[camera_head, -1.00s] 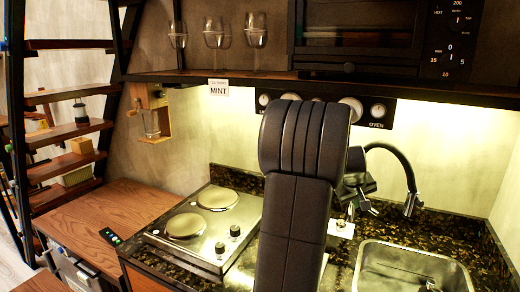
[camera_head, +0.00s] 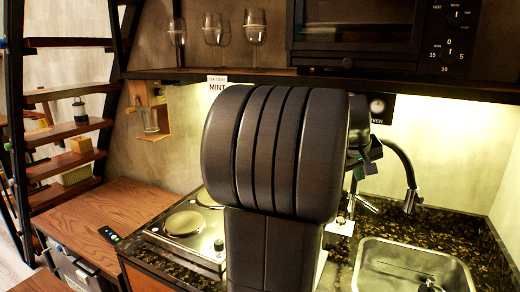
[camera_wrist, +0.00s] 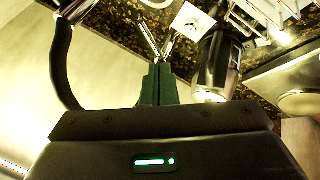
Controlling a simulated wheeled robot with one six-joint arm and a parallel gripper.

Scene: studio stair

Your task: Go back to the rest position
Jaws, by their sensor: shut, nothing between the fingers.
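My gripper (camera_wrist: 158,84) shows in the wrist view as two dark green fingers pressed together, with nothing between them. In the head view my own dark arm fills the middle and hides most of the gripper. Only a dark part of the wrist end shows at the arm's right side, left of the black faucet (camera_head: 407,165). The faucet also shows in the wrist view (camera_wrist: 61,65), curving down left of the fingers. A small white card (camera_wrist: 191,19) lies on the dark speckled counter beyond the fingertips.
The sink (camera_head: 412,268) is at the right and the two-burner hob (camera_head: 175,237) at the left, partly behind my arm. A shelf (camera_head: 200,75) with glasses and an oven (camera_head: 360,28) hangs above. The wooden top (camera_head: 85,218) at left holds a small dark remote (camera_head: 110,236).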

